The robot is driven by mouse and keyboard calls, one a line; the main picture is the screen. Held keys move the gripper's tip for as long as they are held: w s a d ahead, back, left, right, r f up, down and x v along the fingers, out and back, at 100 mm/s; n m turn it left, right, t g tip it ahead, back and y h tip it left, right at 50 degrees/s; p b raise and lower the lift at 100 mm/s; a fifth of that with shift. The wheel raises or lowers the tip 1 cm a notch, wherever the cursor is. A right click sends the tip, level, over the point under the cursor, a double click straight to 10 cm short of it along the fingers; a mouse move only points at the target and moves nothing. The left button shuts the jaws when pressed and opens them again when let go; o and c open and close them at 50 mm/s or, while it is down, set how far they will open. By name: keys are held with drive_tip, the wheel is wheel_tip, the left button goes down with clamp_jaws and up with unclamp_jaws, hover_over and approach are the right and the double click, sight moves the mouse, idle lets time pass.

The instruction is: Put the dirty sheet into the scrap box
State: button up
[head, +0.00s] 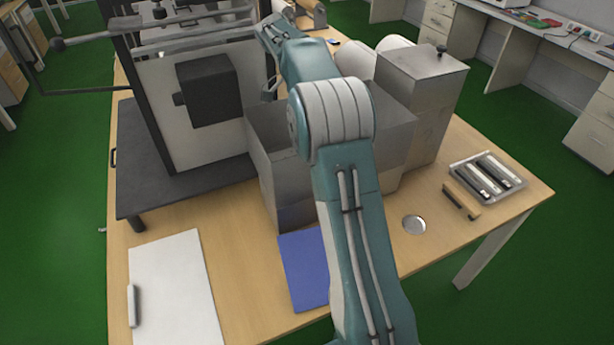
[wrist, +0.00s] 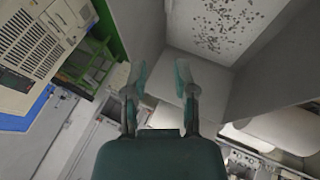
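A white sheet with dark specks (wrist: 222,22), the dirty sheet by its look, lies between pale grey walls in the wrist view. I do not make it out in the head view. An open-topped grey metal box (head: 268,165) stands at the middle of the table, partly hidden by my arm; it looks like the scrap box, though no label shows. My gripper (wrist: 160,85) has its two fingers apart with nothing visibly held, below and left of the speckled sheet in the wrist view.
A framed machine with a black block (head: 210,90) stands at left. A lidded grey box (head: 430,85) stands right of my arm. A white board (head: 175,290), a blue sheet (head: 303,268), a round disc (head: 414,225) and a tray of tools (head: 487,178) lie on the table.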

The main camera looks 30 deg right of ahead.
drive_tip(key=s+a+r+n+t+y, duration=0.1)
drive_tip(key=s+a+r+n+t, duration=0.2)
drive_tip(key=s+a+r+n, duration=0.25)
drive_tip(key=s+a+r+n+t+y, duration=0.1)
drive_tip(key=s+a+r+n+t, duration=0.25)
drive_tip(key=s+a, duration=0.4)
drive_tip(key=s+a+f+n+t+y, duration=0.1)
drive_tip(key=s+a+f+n+t, duration=0.1)
drive_tip(key=s, duration=0.6)
drive_tip(key=s+a+f+n+t+y, duration=0.1)
drive_tip(key=s+a+f+n, duration=0.3)
drive_tip(key=s, duration=0.5)
drive_tip(key=shift+a+f+n+t, duration=0.35)
drive_tip(key=shift+f+n+t, duration=0.25)
drive_tip(key=shift+n, duration=0.5)
